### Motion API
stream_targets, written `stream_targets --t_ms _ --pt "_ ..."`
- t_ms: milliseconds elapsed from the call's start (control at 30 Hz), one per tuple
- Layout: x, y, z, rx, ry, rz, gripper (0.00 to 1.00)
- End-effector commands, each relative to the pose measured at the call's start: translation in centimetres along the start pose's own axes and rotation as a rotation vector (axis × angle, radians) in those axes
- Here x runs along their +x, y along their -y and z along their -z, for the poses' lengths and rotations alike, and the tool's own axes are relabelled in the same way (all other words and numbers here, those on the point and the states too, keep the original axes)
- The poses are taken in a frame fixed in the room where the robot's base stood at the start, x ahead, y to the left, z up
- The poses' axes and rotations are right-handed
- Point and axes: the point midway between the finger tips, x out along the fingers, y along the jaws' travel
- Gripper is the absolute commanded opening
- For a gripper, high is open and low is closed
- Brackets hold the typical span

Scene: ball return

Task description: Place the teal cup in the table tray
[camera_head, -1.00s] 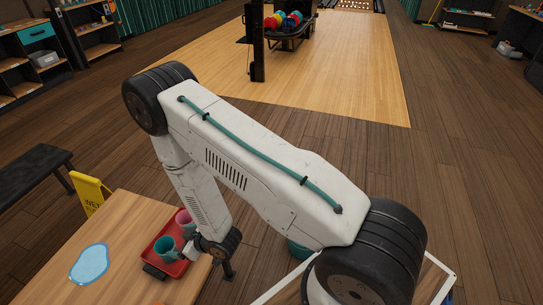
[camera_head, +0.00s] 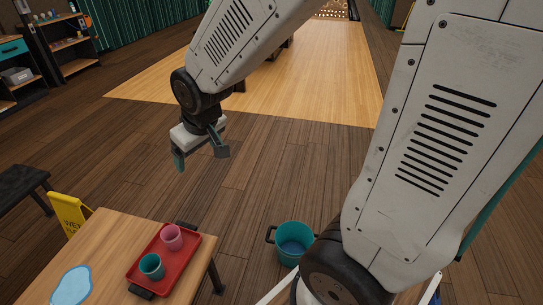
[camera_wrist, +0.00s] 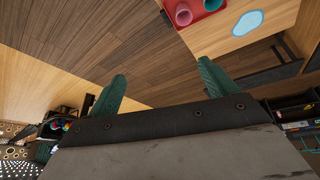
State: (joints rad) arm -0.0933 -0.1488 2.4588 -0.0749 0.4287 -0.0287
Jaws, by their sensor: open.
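The teal cup (camera_head: 151,266) stands upright in the red table tray (camera_head: 186,262), at its near left part. A pink cup (camera_head: 172,237) stands behind it in the same tray. In the wrist view the tray (camera_wrist: 208,6) is at the top edge, with the pink cup (camera_wrist: 183,14) in it and part of the teal cup (camera_wrist: 211,4) cut off by the frame. My gripper (camera_head: 200,155) is open and empty, raised above the floor beyond the table and apart from the tray. Its two teal fingers also show in the wrist view (camera_wrist: 160,85).
The wooden table (camera_head: 115,245) carries a blue puddle (camera_head: 72,286) left of the tray. A yellow wet-floor sign (camera_head: 68,213) stands behind it. A teal bucket (camera_head: 293,240) stands on the floor to the right. A dark bench (camera_head: 20,184) is at left. The floor between is clear.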

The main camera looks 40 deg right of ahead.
Motion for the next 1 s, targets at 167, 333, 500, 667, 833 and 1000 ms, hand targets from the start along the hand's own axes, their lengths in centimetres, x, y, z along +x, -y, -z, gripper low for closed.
stream_targets --t_ms 167,333,500,667,833,1000 --pt "-8.0 -1.0 -5.5 0.08 0.102 -0.007 0.85" --pt "-13.6 -0.9 -11.4 0.141 0.202 0.002 0.85" --pt "-16.6 -0.3 -15.3 0.175 0.266 0.013 0.85" --pt "-17.4 -0.1 -16.6 0.185 0.29 0.017 0.85" --pt "-17.4 -0.1 -16.6 0.184 0.292 0.017 0.85" --pt "-17.4 -0.1 -16.5 0.184 0.291 0.017 0.85"
